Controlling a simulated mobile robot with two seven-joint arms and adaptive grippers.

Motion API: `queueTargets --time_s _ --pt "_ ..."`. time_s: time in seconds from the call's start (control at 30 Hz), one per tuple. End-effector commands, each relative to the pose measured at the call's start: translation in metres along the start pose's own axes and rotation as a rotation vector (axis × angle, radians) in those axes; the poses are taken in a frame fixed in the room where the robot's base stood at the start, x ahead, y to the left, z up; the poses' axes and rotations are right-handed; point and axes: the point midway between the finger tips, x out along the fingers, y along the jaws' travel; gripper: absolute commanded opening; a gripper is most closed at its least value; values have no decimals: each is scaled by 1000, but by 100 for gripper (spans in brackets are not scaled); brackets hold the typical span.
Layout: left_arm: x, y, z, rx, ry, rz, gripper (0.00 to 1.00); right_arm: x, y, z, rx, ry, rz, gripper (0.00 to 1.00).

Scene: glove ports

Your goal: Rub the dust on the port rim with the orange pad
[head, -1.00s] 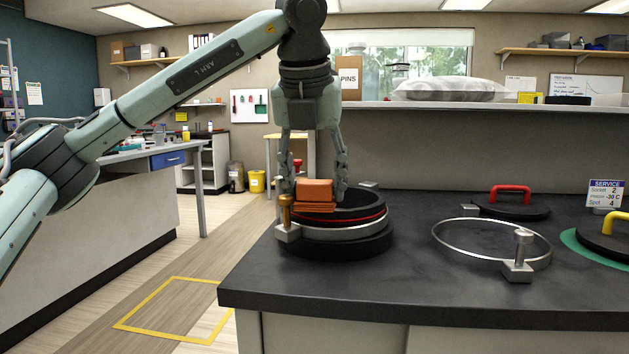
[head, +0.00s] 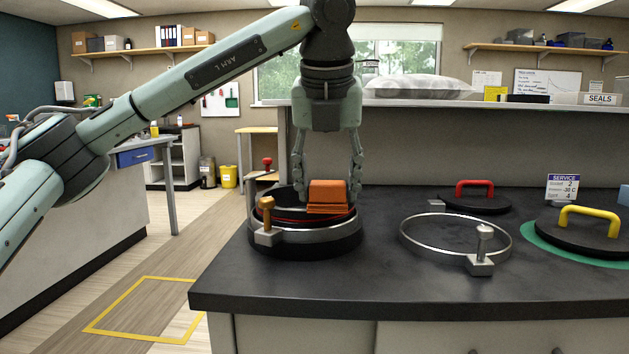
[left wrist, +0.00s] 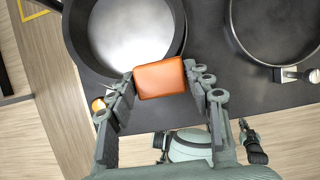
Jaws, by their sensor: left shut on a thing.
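My left gripper (head: 327,190) is shut on the orange pad (head: 327,197), a block with rounded edges. The pad also shows between the fingers in the left wrist view (left wrist: 160,79). The gripper points down and holds the pad at the near right part of the port rim (head: 345,232). The port is a round black opening with a red line and a metal band; its pale inside shows in the left wrist view (left wrist: 130,35). I cannot tell whether the pad touches the rim. I cannot make out any dust.
An orange-topped clamp (head: 266,225) stands at the port's front left. To the right lie an open metal ring with a clamp (head: 481,255), a black lid with a red handle (head: 474,190) and one with a yellow handle (head: 588,220). Dark counter is bare between them.

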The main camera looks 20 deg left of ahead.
Motion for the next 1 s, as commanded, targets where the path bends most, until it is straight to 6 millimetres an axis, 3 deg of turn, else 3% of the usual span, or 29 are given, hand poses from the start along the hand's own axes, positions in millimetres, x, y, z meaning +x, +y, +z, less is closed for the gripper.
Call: queueTargets --time_s 0.37,1.0 --pt "-4 0 2 -1 -1 0 19 -3 0 -1 0 0 0 0" --pt "-57 -1 24 -1 -1 -1 19 -40 8 -11 0 0 0 0"
